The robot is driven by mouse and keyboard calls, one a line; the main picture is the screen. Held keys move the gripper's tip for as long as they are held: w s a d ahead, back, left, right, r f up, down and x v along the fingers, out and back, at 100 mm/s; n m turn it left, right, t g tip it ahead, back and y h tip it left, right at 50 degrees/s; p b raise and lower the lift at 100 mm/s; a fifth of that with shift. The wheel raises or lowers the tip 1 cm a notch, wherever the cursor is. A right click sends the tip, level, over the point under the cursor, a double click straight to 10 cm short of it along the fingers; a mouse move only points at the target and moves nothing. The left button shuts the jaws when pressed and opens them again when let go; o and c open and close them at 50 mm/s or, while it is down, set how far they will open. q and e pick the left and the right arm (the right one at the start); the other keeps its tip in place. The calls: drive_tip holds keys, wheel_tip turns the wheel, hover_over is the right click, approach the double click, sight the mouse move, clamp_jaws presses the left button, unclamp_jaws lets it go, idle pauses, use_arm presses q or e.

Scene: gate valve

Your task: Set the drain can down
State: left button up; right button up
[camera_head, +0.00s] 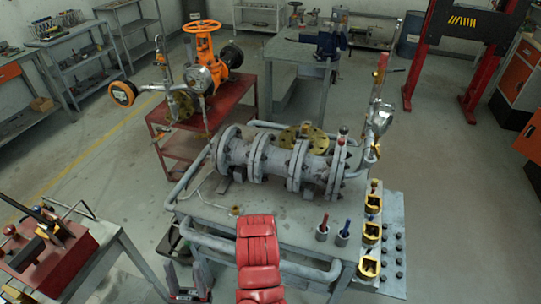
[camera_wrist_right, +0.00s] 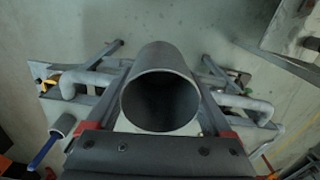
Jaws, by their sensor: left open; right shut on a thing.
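The drain can (camera_wrist_right: 162,56) is a plain grey cylinder in the middle of the right wrist view, its round open mouth facing the camera and its inside dark. My right gripper (camera_wrist_right: 145,138) is shut on it; red finger parts show on both sides below the mouth. The can's far end and what lies under it are hidden, so I cannot tell whether it touches anything. In the head view, neither the can nor my right gripper shows clearly. My left gripper (camera_head: 185,272) is open and empty at the lower left, near the front left of the valve bench (camera_head: 290,212).
The bench carries a flanged grey pipe body (camera_head: 270,160), cups with red and blue handles (camera_head: 334,232) and yellow padlocks (camera_head: 370,235). A red table (camera_head: 165,118) with an orange valve (camera_head: 205,50) stands behind. A toolbox bench (camera_head: 100,262) stands left.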

drive_tip(key=w+r+n+b, duration=0.2)
drive_tip(key=w+r, duration=0.3)
drive_tip(key=w, duration=0.3)
drive_tip(key=w+r+n+b, duration=0.1)
drive_tip(key=w+r+b, duration=0.1)
drive_tip(key=w+r, duration=0.5)
drive_tip(key=w+d+r+b, duration=0.1)
drive_tip(key=d+r+b, duration=0.1)
drive_tip(key=d, duration=0.8)
drive_tip(key=w+d+r+b, duration=0.2)
drive_tip(key=d, duration=0.8)
drive_tip(key=shift+w+d+r, duration=0.2)
drive_tip(key=shift+w+r, duration=0.05)
drive_tip(key=shift+a, duration=0.15)
